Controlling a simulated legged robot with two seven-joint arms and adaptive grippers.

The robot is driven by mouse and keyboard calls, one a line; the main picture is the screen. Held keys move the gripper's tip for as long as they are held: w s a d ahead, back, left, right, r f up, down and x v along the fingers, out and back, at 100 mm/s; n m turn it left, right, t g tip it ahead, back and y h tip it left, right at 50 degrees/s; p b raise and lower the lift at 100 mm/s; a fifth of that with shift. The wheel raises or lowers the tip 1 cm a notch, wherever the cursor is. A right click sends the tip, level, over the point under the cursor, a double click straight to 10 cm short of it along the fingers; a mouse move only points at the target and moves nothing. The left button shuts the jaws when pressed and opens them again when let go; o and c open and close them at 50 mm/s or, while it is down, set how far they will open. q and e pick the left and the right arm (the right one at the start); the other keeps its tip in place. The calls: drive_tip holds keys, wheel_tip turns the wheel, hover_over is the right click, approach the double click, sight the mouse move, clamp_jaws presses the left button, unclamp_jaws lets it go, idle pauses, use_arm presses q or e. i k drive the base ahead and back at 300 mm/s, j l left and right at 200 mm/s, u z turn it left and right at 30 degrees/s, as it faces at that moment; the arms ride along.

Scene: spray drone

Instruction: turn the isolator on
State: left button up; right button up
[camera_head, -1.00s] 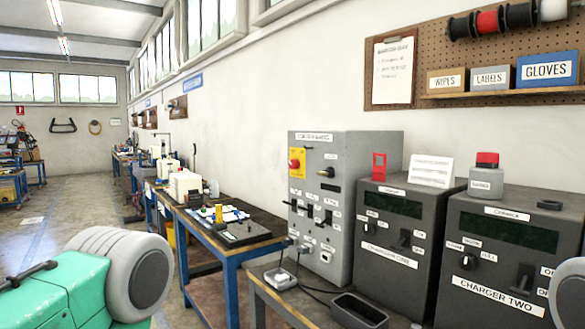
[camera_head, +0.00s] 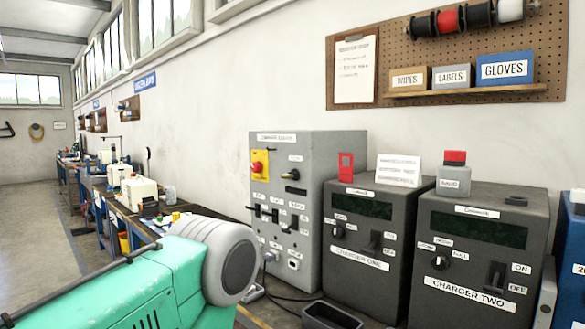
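A grey panel box (camera_head: 308,152) stands on the bench against the wall. On its upper left is a red rotary knob on a yellow plate (camera_head: 260,165), which looks like the isolator; its label is too small to read. A black rotary knob (camera_head: 290,175) is to its right, with a row of black switches (camera_head: 275,214) below. My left arm crosses the lower left, its teal and grey links in front of the panel's lower left corner. Neither gripper's fingers show.
Charger One (camera_head: 368,245) and Charger Two (camera_head: 475,255) stand to the right of the panel. A red-topped block (camera_head: 454,173), a white sign (camera_head: 398,170) and a red frame (camera_head: 346,167) sit on them. A black tray (camera_head: 331,316) lies in front.

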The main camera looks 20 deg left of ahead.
sight(256, 167)
drive_tip(key=i+j+z, duration=0.2)
drive_tip(key=j+z, duration=0.15)
drive_tip(key=j, duration=0.85)
drive_tip(key=i+j+z, duration=0.1)
drive_tip(key=j+z, duration=0.2)
drive_tip(key=j, duration=0.95)
